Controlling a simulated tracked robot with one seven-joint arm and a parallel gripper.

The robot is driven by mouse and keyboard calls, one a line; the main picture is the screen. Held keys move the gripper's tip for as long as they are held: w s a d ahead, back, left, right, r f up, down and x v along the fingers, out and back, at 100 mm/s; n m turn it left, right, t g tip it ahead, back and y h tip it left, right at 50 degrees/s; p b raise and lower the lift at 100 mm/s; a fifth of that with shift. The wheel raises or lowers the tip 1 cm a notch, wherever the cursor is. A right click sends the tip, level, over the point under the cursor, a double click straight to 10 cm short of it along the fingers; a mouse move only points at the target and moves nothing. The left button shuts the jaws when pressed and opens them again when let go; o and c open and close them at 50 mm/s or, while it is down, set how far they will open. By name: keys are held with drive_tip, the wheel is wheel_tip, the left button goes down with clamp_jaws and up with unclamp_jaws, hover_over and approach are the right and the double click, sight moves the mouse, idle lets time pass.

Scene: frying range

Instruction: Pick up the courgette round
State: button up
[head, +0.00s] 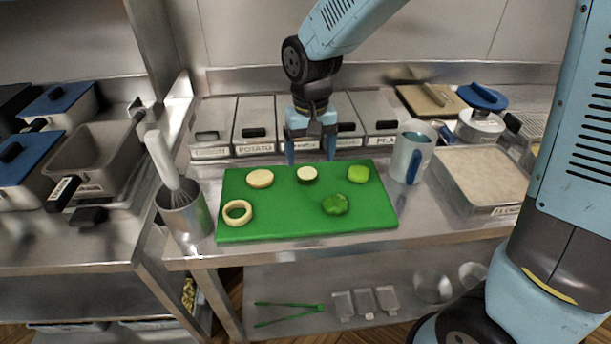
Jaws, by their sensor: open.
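The courgette round (307,174) is a small pale disc with a dark green rim. It lies flat near the back middle of the green cutting board (290,224). My gripper (311,160) points down over the back edge of the board, its two blue fingers apart with nothing between them. In the picture the fingertips are just above the round, one to each side. I cannot tell their exact height or depth from this one view.
Also on the board are a pale slice (260,178), a pale ring (237,212), a dark green piece (335,204) and a light green piece (358,174). A whisk pot (187,217) stands left, a jug (411,152) and a tray (478,172) right. Lidded bins line the back.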

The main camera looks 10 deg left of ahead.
sight(308, 173)
drive_tip(key=shift+s+a+f, duration=0.1)
drive_tip(key=shift+a+f, duration=0.05)
drive_tip(key=shift+f, duration=1.2)
drive_tip(key=shift+s+a+f, duration=0.1)
drive_tip(key=shift+f, duration=1.25)
drive_tip(key=shift+c, duration=0.3)
drive_tip(key=c, duration=0.8)
drive_tip(key=shift+r, duration=0.15)
drive_tip(key=shift+c, duration=0.2)
